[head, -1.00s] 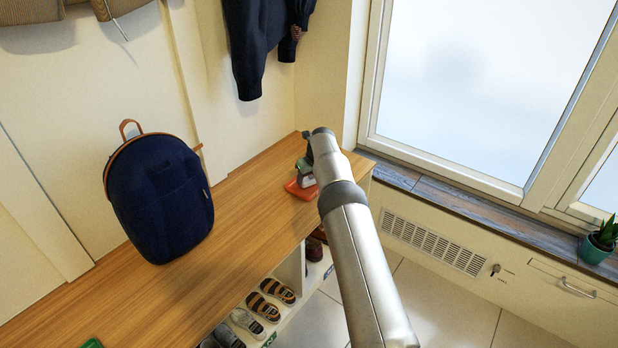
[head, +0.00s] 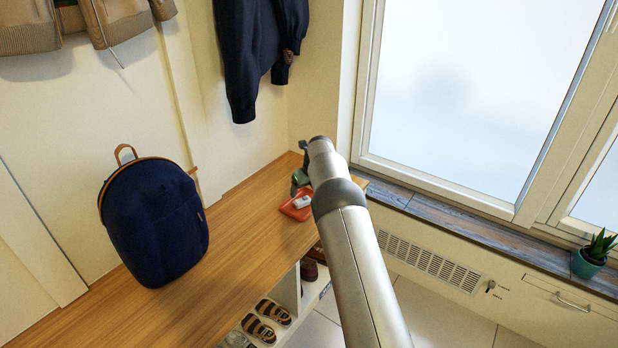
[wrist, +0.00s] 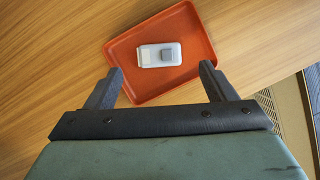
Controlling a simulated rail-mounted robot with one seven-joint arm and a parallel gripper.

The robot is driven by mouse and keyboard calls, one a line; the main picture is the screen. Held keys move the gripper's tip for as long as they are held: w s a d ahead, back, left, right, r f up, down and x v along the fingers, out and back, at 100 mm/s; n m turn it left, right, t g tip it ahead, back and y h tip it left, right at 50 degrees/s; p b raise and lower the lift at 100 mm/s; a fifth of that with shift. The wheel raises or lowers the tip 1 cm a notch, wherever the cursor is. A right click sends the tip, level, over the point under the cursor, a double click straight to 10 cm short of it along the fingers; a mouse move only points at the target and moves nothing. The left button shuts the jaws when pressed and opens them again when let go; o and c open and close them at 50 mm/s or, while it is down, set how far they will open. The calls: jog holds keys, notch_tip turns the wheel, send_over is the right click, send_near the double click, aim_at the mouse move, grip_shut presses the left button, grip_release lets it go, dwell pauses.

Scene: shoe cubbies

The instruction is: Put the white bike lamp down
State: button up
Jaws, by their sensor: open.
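The white bike lamp (wrist: 160,55) lies flat in an orange tray (wrist: 122,50) in the wrist view, with a grey square on its top. In the head view the lamp (head: 301,201) shows small in the tray (head: 291,211) on the wooden bench top. My gripper (wrist: 160,78) is open in the wrist view. Its two fingers are apart, near the tray's near edge, and the lamp lies beyond the fingertips, clear of both. In the head view my gripper (head: 302,172) is partly hidden behind my arm, above the tray.
A dark blue backpack (head: 158,225) stands on the bench (head: 235,240) to the left. Sandals (head: 268,320) and other shoes sit in cubbies below. A dark jacket (head: 250,55) hangs above. A window sill (head: 470,225) with a potted plant (head: 592,258) is at right.

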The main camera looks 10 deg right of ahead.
jog(key=s+r+n+g+p, duration=0.1)
jog(key=s+r+n, duration=0.65)
jog(key=s, duration=0.45)
jog(key=s+r+n+g, duration=0.1)
jog(key=s+r+n, duration=0.6)
jog(key=s, duration=0.5)
jog(key=s+n+g+h, duration=0.1)
jog(key=s+n+g, duration=0.1)
jog(key=s+n, duration=1.5)
jog(key=s, duration=1.5)
jog(key=shift+s+a+f+g+h, duration=0.2)
jog(key=shift+a+f+g+h, duration=0.1)
jog(key=shift+f+g+h, duration=0.1)
jog(key=shift+c, duration=0.3)
